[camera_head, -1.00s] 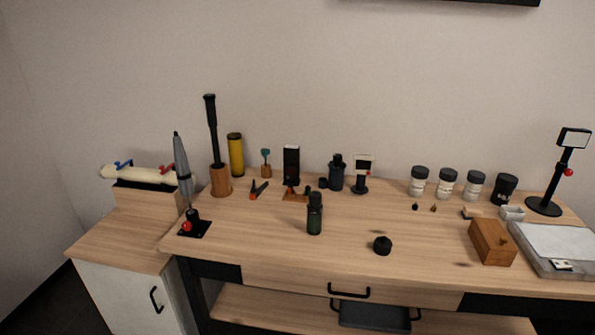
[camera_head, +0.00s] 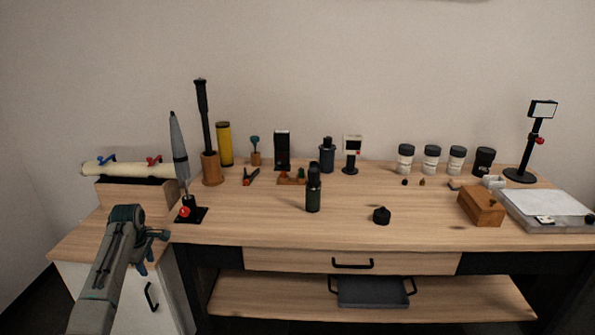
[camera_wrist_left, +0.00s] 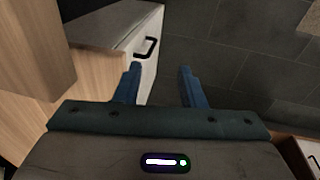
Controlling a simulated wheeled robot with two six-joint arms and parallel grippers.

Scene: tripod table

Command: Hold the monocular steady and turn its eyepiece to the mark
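A small dark green cylinder with a black upper part, which looks like the monocular (camera_head: 313,192), stands upright near the middle of the table (camera_head: 270,229). Its narrower top looks like the eyepiece (camera_head: 314,173); no mark can be made out at this size. My left gripper (camera_head: 150,256) is at the lower left, beyond the table's left end and well apart from the monocular. In the left wrist view the left gripper (camera_wrist_left: 159,72) has its two blue fingers spread with nothing between them. My right gripper is in neither view.
A grey pointed object on a black base (camera_head: 191,214) stands at the table's left front. A black knob-like piece (camera_head: 381,215) lies right of the monocular. A wooden box (camera_head: 482,206) and grey tray (camera_head: 545,221) are at right. The front middle is mostly clear.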

